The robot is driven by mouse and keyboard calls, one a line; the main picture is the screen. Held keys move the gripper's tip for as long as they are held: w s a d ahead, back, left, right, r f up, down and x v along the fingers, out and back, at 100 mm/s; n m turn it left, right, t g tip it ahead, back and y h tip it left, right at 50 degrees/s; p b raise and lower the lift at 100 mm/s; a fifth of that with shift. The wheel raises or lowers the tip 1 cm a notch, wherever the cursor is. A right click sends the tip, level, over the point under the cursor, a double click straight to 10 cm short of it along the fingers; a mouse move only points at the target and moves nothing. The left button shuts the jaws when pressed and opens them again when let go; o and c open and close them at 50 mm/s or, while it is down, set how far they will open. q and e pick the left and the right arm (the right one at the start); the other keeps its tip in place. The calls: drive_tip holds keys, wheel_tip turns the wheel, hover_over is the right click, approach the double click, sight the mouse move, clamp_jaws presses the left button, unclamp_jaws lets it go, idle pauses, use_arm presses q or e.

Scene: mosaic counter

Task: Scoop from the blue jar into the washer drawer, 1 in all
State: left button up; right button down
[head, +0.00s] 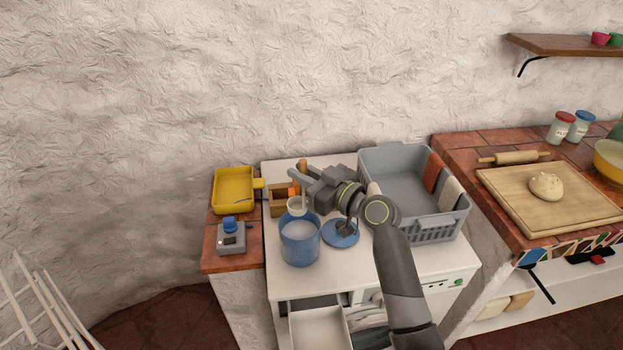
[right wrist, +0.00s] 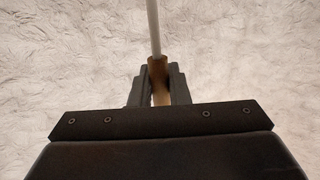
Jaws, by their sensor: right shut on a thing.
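The blue jar (head: 300,250) stands open on the white washer top, with white powder inside. My right gripper (head: 303,180) is above the jar, shut on the brown handle of a scoop. The handle shows between the fingers in the right wrist view (right wrist: 159,80), with a pale rod beyond it. The scoop's pale cup (head: 297,205) hangs at the jar's mouth; I cannot tell whether it holds powder. The washer drawer (head: 320,328) is pulled out at the front, below the jar. A round blue lid (head: 341,240) lies to the right of the jar. My left gripper is not in view.
A grey basket (head: 400,165) with cloths over its side stands at the back right of the washer. A small wooden box (head: 278,204) sits behind the jar. A yellow tray (head: 233,190) and a grey device with a blue top (head: 231,238) are on the left ledge.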

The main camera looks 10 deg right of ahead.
sight(304, 212)
drive_tip(key=shift+f+b, duration=0.35)
drive_tip(key=shift+f, duration=0.35)
wheel_tip(304, 212, down, 6)
drive_tip(key=b, duration=0.6)
drive_tip(key=shift+f, duration=0.2)
wheel_tip(304, 212, down, 4)
drive_tip(key=b, duration=0.4)
drive_tip(key=shift+r+p, duration=3.2)
drive_tip(key=shift+r, duration=2)
drive_tip(key=shift+f, duration=0.1)
